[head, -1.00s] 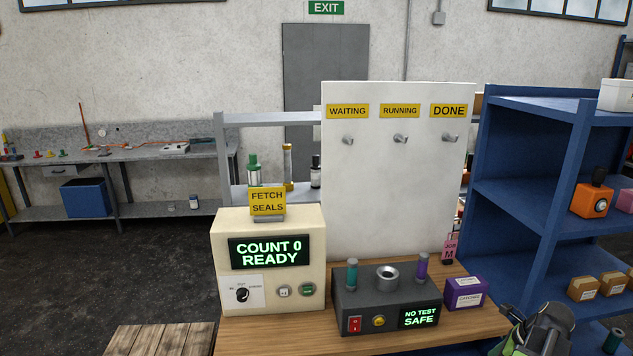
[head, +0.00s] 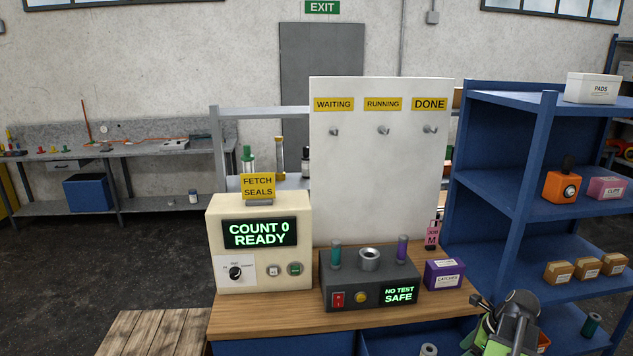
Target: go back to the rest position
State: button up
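Part of my own arm, green and black, shows at the bottom right, in front of the blue shelf and beside the bench's right end. My gripper (head: 512,325) seems to be at this part, but its fingers cannot be made out, so I cannot tell whether it is open or shut or holds anything. On the wooden bench (head: 290,315) stand a cream counter box (head: 220,282) reading "COUNT 0 READY" and a dark tester (head: 350,277) reading "NO TEST SAFE".
A white board (head: 380,180) with three empty hooks stands behind the tester. A purple box (head: 443,274) and a pink "JOB M" tag (head: 432,236) are at the bench's right. A blue shelf (head: 510,180) stands right. A wooden pallet (head: 150,335) lies left; open floor lies beyond.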

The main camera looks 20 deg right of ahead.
jog(key=w+a+f+n+g+b, duration=0.1)
jog(key=w+a+f+n, duration=0.15)
jog(key=w+a, duration=0.55)
jog(key=w+a+f+n+g+y+b, duration=0.1)
jog(key=w+a+n+b, duration=0.3)
jog(key=a, duration=0.7)
jog(key=w+a+f+n+p, duration=0.1)
jog(key=w+a+n, duration=0.1)
jog(key=w+a, duration=0.65)
jog(key=s+a+f+n+g+h+b, duration=0.1)
jog(key=a+f+n, duration=0.1)
jog(key=a+n, duration=0.8)
jog(key=s+a+f+n+g+h+b, duration=0.1)
jog(key=a+n+h, duration=0.1)
jog(key=a+n, duration=0.8)
jog(key=shift+a+f+n, duration=0.2)
jog(key=shift+f+n, duration=0.2)
jog(key=shift+n, duration=0.65)
jog(key=shift+s, duration=0.1)
jog(key=shift+c, duration=0.3)
